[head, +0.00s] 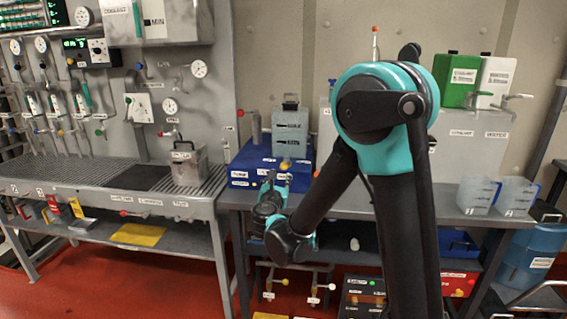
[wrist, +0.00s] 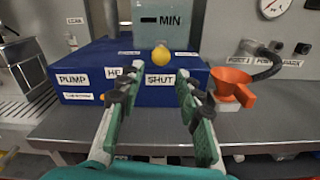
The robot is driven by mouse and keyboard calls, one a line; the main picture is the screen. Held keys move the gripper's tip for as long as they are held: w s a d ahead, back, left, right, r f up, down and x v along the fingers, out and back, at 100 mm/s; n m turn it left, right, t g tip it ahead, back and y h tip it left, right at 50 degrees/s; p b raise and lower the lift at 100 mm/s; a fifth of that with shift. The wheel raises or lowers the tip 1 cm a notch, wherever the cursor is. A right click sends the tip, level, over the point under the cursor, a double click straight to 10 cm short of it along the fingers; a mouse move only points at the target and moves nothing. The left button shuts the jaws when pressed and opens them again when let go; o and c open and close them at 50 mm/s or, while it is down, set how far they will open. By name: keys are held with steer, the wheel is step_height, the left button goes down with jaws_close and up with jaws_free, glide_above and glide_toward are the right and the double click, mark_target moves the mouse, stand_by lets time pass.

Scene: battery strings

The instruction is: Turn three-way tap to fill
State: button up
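My gripper (wrist: 154,88) is open and empty, its two fingers apart in front of a blue box (wrist: 75,58). The box front carries labels that read PUMP and SHUT; a label between them is partly hidden by my left finger. A round yellow knob (wrist: 161,56) shows above the box's front edge, between and beyond my fingertips, below a grey-green tank (wrist: 150,22) marked MIN. I cannot tell for sure that this knob is the three-way tap's handle. In the head view my gripper (head: 272,186) is at the blue box (head: 240,165) on the bench, and the yellow knob (head: 284,166) shows behind it.
An orange funnel-like part (wrist: 234,86) with a black hose behind it stands right of the blue box. The grey bench top (wrist: 275,125) is clear in front of it. In the head view, a green can (head: 458,80) and clear jugs (head: 478,195) are on the right.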

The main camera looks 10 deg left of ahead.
mark_target(286, 160)
steer(key=w, duration=1.4)
steer(key=shift+d, duration=0.35)
steer(key=shift+c, duration=0.2)
steer(key=shift+s, duration=0.1)
jaws_close()
